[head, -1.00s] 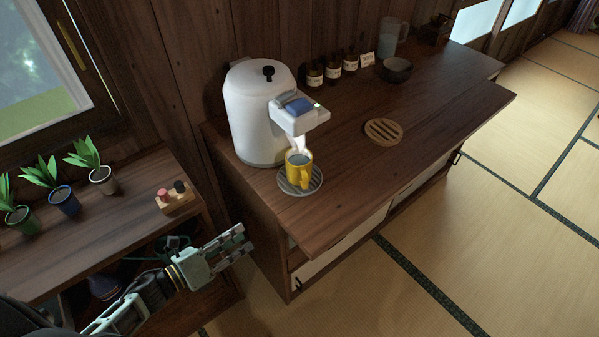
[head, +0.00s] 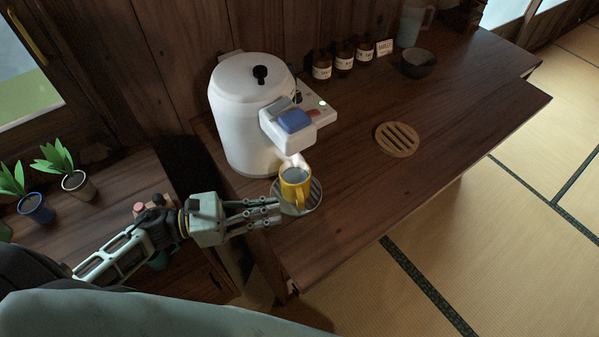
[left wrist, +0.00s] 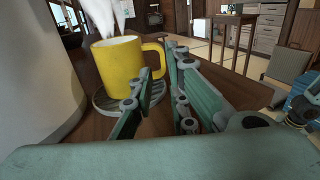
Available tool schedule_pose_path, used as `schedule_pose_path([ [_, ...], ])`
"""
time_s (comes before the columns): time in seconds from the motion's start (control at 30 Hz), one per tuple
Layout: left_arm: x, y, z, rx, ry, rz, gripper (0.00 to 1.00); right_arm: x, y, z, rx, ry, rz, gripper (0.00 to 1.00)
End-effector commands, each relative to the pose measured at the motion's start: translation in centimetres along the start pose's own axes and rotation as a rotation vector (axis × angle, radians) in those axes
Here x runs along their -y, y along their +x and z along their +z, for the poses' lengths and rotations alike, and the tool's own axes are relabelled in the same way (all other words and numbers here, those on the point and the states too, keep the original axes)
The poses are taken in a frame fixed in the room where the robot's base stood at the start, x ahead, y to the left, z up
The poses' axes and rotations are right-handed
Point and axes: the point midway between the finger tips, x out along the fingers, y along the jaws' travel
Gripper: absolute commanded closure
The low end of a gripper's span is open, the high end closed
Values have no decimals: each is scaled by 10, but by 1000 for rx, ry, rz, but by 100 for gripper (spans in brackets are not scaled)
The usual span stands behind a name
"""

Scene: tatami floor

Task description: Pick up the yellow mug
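The yellow mug (head: 294,183) stands upright under the spout of a white dispenser, on a round slatted grey coaster (head: 315,194). Pale steam rises at the mug, and liquid shows inside it. In the left wrist view the mug (left wrist: 116,68) is just ahead, its handle to the right. My left gripper (head: 277,212) is beside the mug at the left front, near the counter edge. Its fingers are apart, and the handle appears in line with the gap between them (left wrist: 158,68). I cannot tell whether a finger touches the mug. My right gripper is not in view.
The white dispenser (head: 240,120) stands close behind the mug. A round wooden trivet (head: 397,139), a dark bowl (head: 418,63) and several brown jars (head: 343,57) are farther right. Potted plants (head: 72,178) stand on the left shelf. The counter's front right is clear.

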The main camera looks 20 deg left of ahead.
Motion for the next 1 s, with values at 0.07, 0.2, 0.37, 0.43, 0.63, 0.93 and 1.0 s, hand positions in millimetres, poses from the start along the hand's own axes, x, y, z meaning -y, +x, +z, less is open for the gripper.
schedule_pose_path([
  [0.07,0,10,3,2,1,0,85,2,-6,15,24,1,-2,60],
  [0.2,-1,27,4,3,-1,2,85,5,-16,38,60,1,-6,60],
  [0.37,-1,52,3,3,-1,2,85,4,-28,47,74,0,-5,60],
  [0.43,-2,60,2,2,-1,2,85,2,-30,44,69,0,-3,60],
  [0.63,-1,67,-1,0,-1,1,85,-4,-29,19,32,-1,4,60],
  [0.93,-1,66,-1,0,-1,2,100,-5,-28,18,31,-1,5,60],
  [1.0,-1,66,-1,0,-1,2,100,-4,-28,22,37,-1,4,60],
])
